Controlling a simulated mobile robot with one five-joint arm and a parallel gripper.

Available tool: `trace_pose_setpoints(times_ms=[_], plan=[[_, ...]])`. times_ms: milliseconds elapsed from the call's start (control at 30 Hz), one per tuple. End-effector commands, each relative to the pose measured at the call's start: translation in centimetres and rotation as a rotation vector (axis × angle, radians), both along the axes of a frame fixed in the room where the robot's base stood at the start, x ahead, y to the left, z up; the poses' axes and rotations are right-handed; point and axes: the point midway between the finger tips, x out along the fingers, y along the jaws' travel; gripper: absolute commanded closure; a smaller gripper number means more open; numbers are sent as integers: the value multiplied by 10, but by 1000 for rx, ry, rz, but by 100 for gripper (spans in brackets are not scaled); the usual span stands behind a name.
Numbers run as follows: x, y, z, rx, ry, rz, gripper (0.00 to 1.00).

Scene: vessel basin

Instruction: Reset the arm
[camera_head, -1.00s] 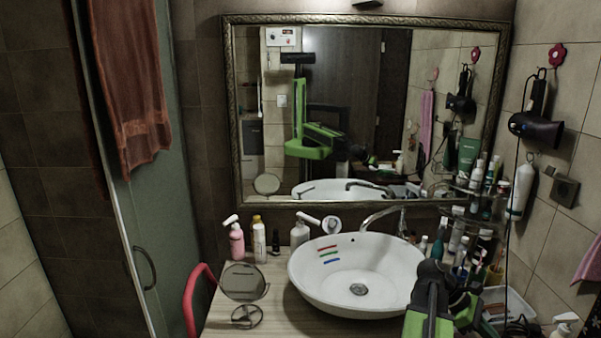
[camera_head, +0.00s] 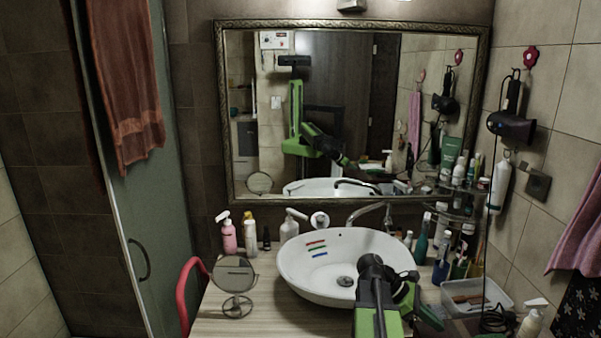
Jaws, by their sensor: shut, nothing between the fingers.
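My arm, green and black, rises from the bottom edge right of centre. Its black end with my gripper (camera_head: 372,266) overlaps the right part of the white basin's front rim in the picture. The fingers are small and dark, and they look shut with nothing held. The white basin (camera_head: 310,282) stands on the light wooden counter (camera_head: 262,318), with coloured stripes on its inner wall. I cannot tell how far the gripper is above the basin. The mirror (camera_head: 345,80) reflects my green column and my bent arm.
A round standing mirror (camera_head: 234,272) and a pink bottle (camera_head: 228,236) are left of the basin. Several bottles and a clear tray (camera_head: 476,297) crowd the right side. A hair dryer (camera_head: 510,126) hangs on the right wall. A red chair back (camera_head: 190,290) is at lower left.

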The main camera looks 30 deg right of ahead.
Motion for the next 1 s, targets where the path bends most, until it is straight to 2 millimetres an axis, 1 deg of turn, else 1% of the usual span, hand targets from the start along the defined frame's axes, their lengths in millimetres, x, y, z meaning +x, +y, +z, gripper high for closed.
trace_pose_setpoints(times_ms=[33,67,100,167,200,267,300,367,400,467,500,567,600,667,700,800,833,900,1000], plan=[[19,16,-3,11,-8,42,100],[30,25,-5,19,-15,66,100],[46,40,-8,31,-26,102,100],[72,66,-14,51,-51,158,100],[91,88,-19,66,-78,196,100],[121,128,-29,91,-133,247,100],[139,157,-36,109,-178,273,100],[163,203,-47,140,-255,299,100],[176,234,-54,163,-311,303,100],[192,282,-65,200,-396,292,100],[200,314,-72,228,-455,272,100],[208,362,-81,274,-543,217,100],[212,393,-87,306,-605,158,100],[213,436,-94,352,-701,17,100],[213,453,-97,372,-761,-110,100],[216,478,-100,382,-852,-384,100],[217,483,-100,377,-869,-445,100],[220,487,-100,352,-895,-548,100],[221,484,-100,320,-914,-612,100]])
